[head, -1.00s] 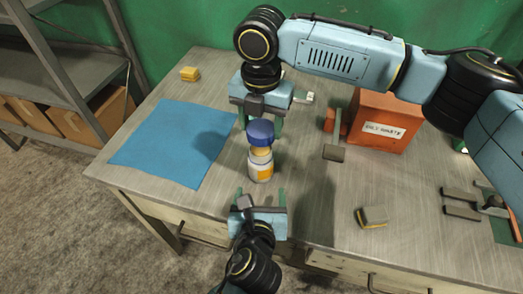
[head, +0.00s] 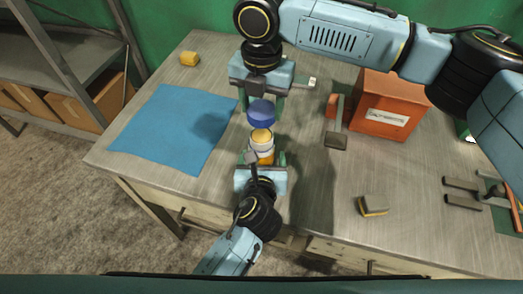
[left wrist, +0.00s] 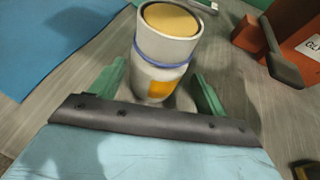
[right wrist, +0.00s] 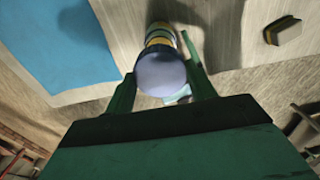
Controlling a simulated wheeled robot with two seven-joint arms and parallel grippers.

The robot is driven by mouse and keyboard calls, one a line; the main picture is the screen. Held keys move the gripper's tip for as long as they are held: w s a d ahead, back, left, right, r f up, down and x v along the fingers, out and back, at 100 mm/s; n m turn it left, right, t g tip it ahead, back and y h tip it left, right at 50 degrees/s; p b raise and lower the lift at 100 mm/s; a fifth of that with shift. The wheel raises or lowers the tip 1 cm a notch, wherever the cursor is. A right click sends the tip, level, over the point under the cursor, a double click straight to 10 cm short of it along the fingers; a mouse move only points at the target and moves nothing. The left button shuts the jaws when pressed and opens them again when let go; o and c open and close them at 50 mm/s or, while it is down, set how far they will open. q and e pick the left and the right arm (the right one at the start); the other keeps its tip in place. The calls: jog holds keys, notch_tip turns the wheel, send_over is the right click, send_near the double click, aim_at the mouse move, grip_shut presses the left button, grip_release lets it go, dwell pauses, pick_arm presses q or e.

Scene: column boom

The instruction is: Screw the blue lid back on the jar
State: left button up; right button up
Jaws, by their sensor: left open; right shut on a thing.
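The jar (head: 262,142) stands upright on the workbench, white with an orange label and a yellowish top inside its rim. In the left wrist view the jar (left wrist: 165,48) shows a blue band around it and no lid on it. The blue lid (head: 261,113) is held above the jar, apart from it. My right gripper (head: 262,104) is shut on the lid, which also shows in the right wrist view (right wrist: 160,74). My left gripper (head: 265,158) is open at the jar's near side, with its fingers (left wrist: 160,80) on either side of the lower jar.
A sponge-like block (head: 373,205) lies front right. The bench's front edge is close.

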pick_arm(q)
jog(key=x, duration=0.5)
jog(key=shift+s, duration=0.1)
jog(key=shift+c, duration=0.4)
jog(key=c, duration=1.2)
pick_arm(e)
send_over(263, 135)
jog(key=shift+f, duration=2.5)
jog(key=shift+f, duration=0.1)
jog(key=shift+f, duration=0.8)
jog(key=shift+f, duration=0.55)
